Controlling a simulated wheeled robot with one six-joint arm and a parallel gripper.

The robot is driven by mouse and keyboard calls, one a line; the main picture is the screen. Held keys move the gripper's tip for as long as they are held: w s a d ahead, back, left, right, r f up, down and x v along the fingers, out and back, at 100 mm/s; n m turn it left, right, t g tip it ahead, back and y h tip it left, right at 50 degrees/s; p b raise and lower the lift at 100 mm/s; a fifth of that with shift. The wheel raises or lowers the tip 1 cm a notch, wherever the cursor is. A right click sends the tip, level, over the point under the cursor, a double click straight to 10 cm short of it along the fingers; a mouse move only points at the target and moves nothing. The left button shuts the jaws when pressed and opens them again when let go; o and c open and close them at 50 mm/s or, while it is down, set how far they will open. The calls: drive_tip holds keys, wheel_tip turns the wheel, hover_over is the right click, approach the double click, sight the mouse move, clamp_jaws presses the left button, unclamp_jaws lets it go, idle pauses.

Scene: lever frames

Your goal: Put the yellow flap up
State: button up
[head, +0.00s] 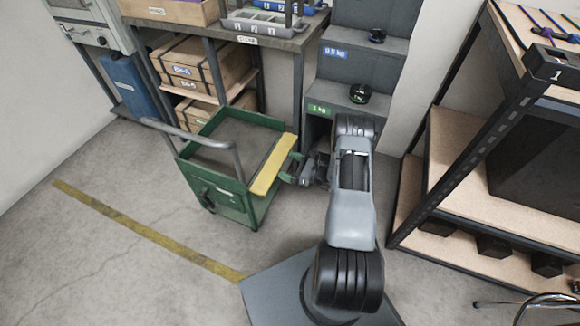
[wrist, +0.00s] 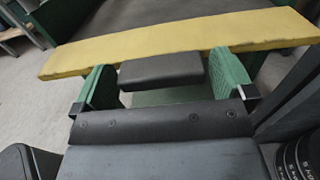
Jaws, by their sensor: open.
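The yellow flap (head: 273,165) is a long flat strip along the right side of a green cart (head: 233,205) in the head view. It runs along the cart's top edge; I cannot tell its exact tilt. In the wrist view the flap (wrist: 180,38) crosses the upper part of the picture. My gripper (head: 290,170) is at the flap's right side, near the middle of its length. In the wrist view my gripper (wrist: 165,72) has its green-padded fingers spread apart with nothing held between them. Their tips reach close to the flap's near edge; contact cannot be told.
The cart has a grey push handle (head: 190,135) at its left. A workbench (head: 240,35) with boxes stands behind it. Grey steps (head: 345,90) holding dark weights are behind my arm. A wooden shelf rack (head: 470,160) is at right. Floor left of the cart is clear.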

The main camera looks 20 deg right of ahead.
drive_tip(key=c, duration=1.1)
drive_tip(key=shift+r, duration=0.1)
